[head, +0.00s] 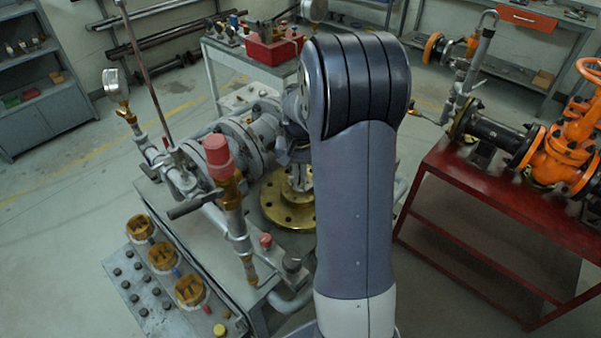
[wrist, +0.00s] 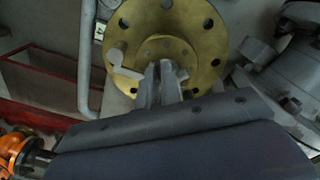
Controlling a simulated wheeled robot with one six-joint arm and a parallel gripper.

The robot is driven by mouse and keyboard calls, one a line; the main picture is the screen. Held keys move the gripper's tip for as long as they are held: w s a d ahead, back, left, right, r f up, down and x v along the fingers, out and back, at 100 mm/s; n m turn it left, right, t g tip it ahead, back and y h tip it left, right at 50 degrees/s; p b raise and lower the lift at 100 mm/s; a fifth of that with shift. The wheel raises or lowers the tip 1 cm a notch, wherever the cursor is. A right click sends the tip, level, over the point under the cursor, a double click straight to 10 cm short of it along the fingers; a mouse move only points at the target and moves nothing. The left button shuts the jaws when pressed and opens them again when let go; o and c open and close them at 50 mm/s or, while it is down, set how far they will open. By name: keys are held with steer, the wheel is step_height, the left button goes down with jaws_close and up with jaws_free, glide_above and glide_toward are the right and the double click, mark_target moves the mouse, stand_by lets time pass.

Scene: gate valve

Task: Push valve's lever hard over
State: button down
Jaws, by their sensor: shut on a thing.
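The valve's round brass flange (wrist: 207,35) with bolt holes fills the upper middle of the wrist view, with a smaller raised brass disc at its centre. In the head view the flange (head: 275,212) shows low beside my arm. A short pale lever (wrist: 124,66) lies across the disc, its rounded end to the left and its other end running to my fingers. My gripper (wrist: 166,80) is over the disc, shut on the lever. The fingers hide the gripped part. In the head view my gripper (head: 299,180) is partly covered by my arm, and the lever cannot be made out.
Grey flanged pipework (head: 245,140) stands close behind the brass flange. A red-capped fitting (head: 217,155) and a pressure gauge (head: 115,84) rise at the left. A panel (head: 165,290) with several brass-coloured gauges is in front. A red bench (head: 480,205) with an orange valve (head: 570,150) stands right.

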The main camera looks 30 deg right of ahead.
steer(key=c, duration=1.6)
jaws_free()
step_height(320, 180, up, 11)
steer(key=shift+f+b, duration=0.1)
steer(key=shift+b, duration=0.3)
step_height(320, 180, down, 11)
steer(key=shift+f+p, duration=0.1)
steer(key=shift+p, duration=0.35)
steer(key=shift+d+r+n, duration=0.1)
steer(key=shift+r+n, duration=0.1)
steer(key=shift+n, duration=0.2)
steer(key=shift+s+d+n, duration=0.1)
steer(key=shift+d+n, duration=0.05)
steer(key=shift+n, duration=0.35)
